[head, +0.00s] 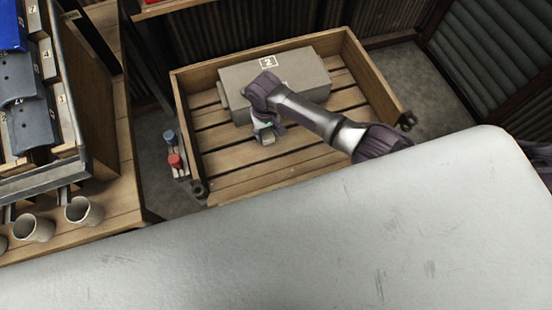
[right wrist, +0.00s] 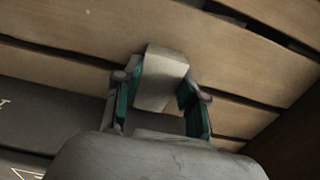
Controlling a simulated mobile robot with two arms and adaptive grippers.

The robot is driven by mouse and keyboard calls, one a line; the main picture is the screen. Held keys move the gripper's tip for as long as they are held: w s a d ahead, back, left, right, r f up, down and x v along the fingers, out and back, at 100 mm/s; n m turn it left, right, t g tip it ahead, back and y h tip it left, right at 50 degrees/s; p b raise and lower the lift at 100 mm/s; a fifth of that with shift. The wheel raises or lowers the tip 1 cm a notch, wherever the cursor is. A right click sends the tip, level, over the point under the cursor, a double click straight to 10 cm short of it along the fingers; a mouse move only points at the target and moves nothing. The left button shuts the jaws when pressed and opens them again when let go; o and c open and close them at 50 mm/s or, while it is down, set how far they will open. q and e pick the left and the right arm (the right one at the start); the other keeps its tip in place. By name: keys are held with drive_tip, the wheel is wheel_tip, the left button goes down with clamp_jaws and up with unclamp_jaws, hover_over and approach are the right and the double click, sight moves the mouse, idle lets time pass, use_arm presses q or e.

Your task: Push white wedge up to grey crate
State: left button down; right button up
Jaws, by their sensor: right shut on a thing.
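The grey crate (head: 302,72), marked 2, stands on a slatted wooden platform (head: 225,168) in the head view. Its dark side (right wrist: 45,112) shows at the left of the right wrist view. My right gripper (head: 266,132) points down beside the crate's near side. In the right wrist view my right gripper (right wrist: 160,97) has its two green-padded fingers on either side of the white wedge (right wrist: 160,75) and is shut on it. The wedge is low over the slats; the gripper hides whether it touches the crate. My left gripper is out of view.
The platform has raised wooden edges (head: 186,130) around it. Bare slats lie in front of the crate. Red and blue items (head: 172,148) sit just outside its left edge. A wooden bench (head: 120,170) with cups (head: 84,211) and a numbered rack is at the left.

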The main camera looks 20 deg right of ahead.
drive_tip(key=o, duration=1)
drive_tip(key=shift+o, duration=0.2)
wheel_tip(320, 180, up, 12)
drive_tip(key=shift+f, duration=0.1)
idle(0.3)
